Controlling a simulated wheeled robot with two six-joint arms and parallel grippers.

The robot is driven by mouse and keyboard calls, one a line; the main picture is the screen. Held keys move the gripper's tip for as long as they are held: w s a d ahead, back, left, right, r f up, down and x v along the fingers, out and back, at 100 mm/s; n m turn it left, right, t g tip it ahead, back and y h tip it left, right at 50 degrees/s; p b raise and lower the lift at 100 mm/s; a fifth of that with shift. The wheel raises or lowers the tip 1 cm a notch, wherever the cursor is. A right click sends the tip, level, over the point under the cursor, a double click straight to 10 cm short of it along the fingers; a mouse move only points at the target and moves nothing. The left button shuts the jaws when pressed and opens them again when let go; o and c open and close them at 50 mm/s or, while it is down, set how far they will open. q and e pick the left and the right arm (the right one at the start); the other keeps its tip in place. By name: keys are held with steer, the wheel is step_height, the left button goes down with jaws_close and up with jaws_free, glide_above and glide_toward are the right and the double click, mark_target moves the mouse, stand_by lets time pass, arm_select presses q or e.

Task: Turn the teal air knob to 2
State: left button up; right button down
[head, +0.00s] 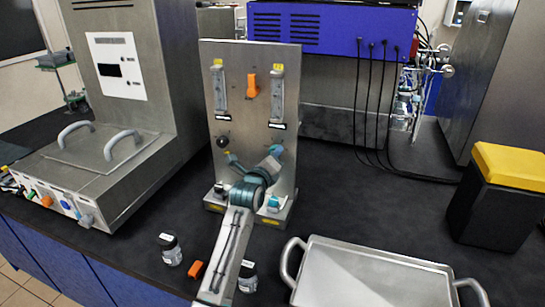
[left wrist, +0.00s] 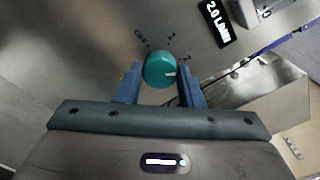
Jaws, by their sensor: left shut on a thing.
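The teal air knob (left wrist: 157,68) sits on the grey panel, with OFF, 1 and 2 marked around it. Its white pointer line is at its right side, pointing right and slightly down in the left wrist view, a little below the direction of the 2. My left gripper (left wrist: 160,80) is shut on the knob, one blue finger at each side. In the head view the knob (head: 277,149) shows partly at the lower right of the upright panel (head: 252,60), at the tip of my left gripper (head: 273,156). My right gripper is not in view.
Two flow meters (head: 278,95) and an orange part (head: 252,85) are higher on the panel. A black knob (head: 222,141) is at its left. Small jars (head: 170,249) and a metal tray (head: 365,275) are in front. A black bin with yellow lid (head: 510,165) stands right.

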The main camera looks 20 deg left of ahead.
arm_select(q)
steer(key=o, duration=1)
steer(key=s+b, duration=0.3)
steer(key=s, duration=0.8)
steer(key=shift+a, duration=0.2)
steer(key=shift+w, duration=0.1)
